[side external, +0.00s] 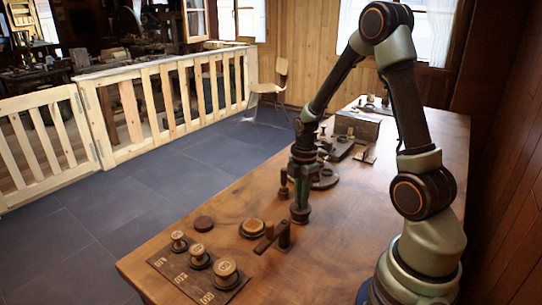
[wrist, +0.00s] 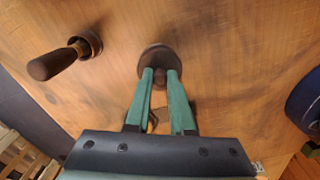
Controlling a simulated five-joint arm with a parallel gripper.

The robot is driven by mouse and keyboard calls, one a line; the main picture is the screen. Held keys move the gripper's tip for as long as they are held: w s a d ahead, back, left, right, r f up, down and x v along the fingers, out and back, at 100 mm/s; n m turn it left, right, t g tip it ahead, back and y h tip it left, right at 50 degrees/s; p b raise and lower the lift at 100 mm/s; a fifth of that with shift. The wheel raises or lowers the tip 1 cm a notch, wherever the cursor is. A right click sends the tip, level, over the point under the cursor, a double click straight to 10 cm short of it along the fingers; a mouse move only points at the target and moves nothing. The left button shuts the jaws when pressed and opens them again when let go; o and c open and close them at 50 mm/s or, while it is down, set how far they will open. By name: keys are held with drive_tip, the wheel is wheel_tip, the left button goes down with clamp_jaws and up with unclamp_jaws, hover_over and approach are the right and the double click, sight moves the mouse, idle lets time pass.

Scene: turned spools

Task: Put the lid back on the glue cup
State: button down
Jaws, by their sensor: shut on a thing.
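My gripper (side external: 301,208) points straight down over the wooden table, just right of its middle in the side view. In the wrist view its green fingers (wrist: 160,76) are closed on the small knob of a dark round lid (wrist: 152,54). The lid is largely hidden behind the fingers in the side view, and I cannot tell whether it touches anything below. A dark cylindrical piece with a sideways bar (side external: 284,236) stands just in front of my gripper. It may be the glue cup, but I cannot tell.
An upright wooden handle in a dark round base (wrist: 90,42) stands close by, behind my gripper. A board with several spools (side external: 200,273) lies front left. More tools crowd the back.

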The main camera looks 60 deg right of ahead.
drive_tip(key=shift+f, duration=0.2)
idle(0.5)
drive_tip(key=c, duration=0.7)
unclamp_jaws()
drive_tip(key=shift+r, duration=4.25)
